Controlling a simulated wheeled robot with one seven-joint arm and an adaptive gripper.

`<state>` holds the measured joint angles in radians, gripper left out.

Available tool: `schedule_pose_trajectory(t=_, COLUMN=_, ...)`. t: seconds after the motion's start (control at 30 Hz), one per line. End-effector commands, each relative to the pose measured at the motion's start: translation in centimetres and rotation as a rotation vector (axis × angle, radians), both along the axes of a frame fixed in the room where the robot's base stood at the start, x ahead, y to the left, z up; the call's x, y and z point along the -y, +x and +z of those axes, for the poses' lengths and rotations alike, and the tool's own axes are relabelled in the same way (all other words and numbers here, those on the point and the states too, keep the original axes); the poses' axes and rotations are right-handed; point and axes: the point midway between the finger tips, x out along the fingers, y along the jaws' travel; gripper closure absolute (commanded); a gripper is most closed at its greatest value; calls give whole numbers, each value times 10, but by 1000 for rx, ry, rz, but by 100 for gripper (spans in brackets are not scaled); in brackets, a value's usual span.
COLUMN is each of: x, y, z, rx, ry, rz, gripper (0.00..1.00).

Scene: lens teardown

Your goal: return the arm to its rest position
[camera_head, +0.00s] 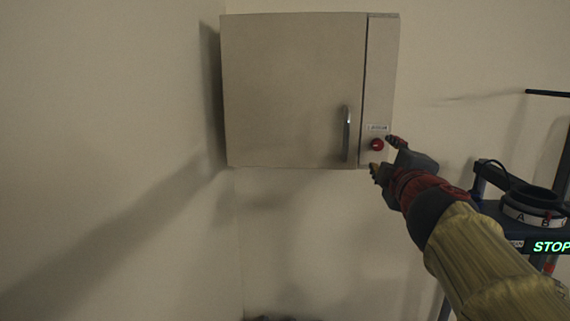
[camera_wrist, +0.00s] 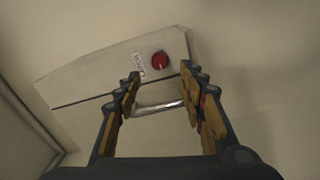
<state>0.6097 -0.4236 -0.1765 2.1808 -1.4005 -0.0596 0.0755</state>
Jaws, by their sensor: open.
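My gripper (camera_head: 383,156) is at the end of my arm, in front of the lower right corner of a wall cabinet (camera_head: 290,90). It is open, with nothing between its fingers. In the wrist view, my gripper (camera_wrist: 158,88) shows its two fingers spread apart. A red button (camera_head: 377,145) on the cabinet's right strip lies just beyond the fingertips. The red button (camera_wrist: 160,61) also shows in the wrist view, between and beyond the fingertips. I cannot tell whether a finger touches the cabinet. My arm reaches in from the lower right in a yellowish sleeve.
The cabinet door looks shut and has a vertical metal handle (camera_head: 346,133). A small label (camera_head: 378,128) sits above the button. At right stands a dark stand with a ring marked with letters (camera_head: 533,207) and a "STOP" sign (camera_head: 550,247). Space below the cabinet looks clear.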

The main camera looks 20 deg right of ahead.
Motion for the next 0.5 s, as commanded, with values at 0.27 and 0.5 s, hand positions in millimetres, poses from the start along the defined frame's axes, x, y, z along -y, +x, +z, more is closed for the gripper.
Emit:
schedule_pose_trajectory(t=0.27, x=17, y=-11, z=-5, rx=6, ry=36, rz=-77, gripper=60)
schedule_pose_trajectory(t=0.5, x=51, y=-63, z=-114, rx=25, ry=443, rz=-363, gripper=60)
